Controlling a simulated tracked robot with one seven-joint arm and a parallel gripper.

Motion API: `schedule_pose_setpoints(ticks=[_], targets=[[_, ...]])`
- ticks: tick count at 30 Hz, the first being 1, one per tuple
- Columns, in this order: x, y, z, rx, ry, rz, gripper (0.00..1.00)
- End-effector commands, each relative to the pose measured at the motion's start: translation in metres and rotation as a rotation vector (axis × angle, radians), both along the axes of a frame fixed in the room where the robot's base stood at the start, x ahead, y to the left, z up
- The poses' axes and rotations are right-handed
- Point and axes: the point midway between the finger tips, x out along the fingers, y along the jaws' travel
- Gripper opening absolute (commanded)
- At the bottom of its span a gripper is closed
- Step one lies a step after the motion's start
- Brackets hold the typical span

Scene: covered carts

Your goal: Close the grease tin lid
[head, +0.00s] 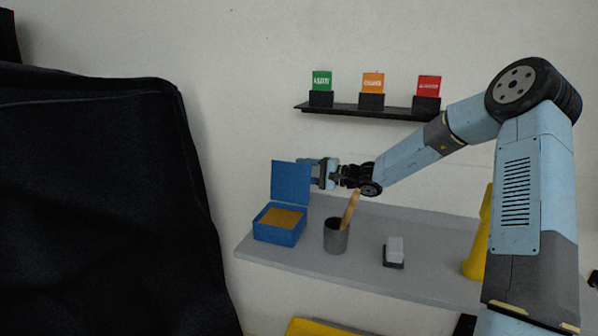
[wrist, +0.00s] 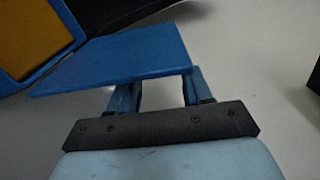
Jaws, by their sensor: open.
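The grease tin (head: 278,234) is a blue box with orange-yellow grease inside, at the left end of the grey shelf. Its blue lid (head: 291,183) stands upright at the back edge, so the tin is open. My gripper (head: 308,172) is behind and right of the lid near its upper part. In the wrist view the lid (wrist: 120,58) lies across the front of my gripper (wrist: 155,85) and hides the fingertips. The fingers are apart. I cannot tell whether they touch the lid. The tin (wrist: 68,22) with its grease shows at upper left.
A grey cup (head: 336,238) with a wooden handle (head: 350,210) stands right of the tin on the grey shelf (head: 360,270). A white block on a dark base (head: 394,252) and a yellow object (head: 477,255) are farther right. A black wall ledge (head: 345,110) holds coloured cards. A dark cover (head: 95,200) hangs left.

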Motion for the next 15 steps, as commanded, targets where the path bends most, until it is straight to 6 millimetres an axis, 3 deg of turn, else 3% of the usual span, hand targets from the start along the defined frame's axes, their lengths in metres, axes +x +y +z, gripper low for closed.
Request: schedule_pose_setpoints(ticks=[6, 15], targets=[[0.0041, 0.0118, -0.0001, 0.000, 0.000, 0.001, 0.49], [0.0043, 0.0128, -0.0001, 0.000, 0.000, 0.001, 0.47]])
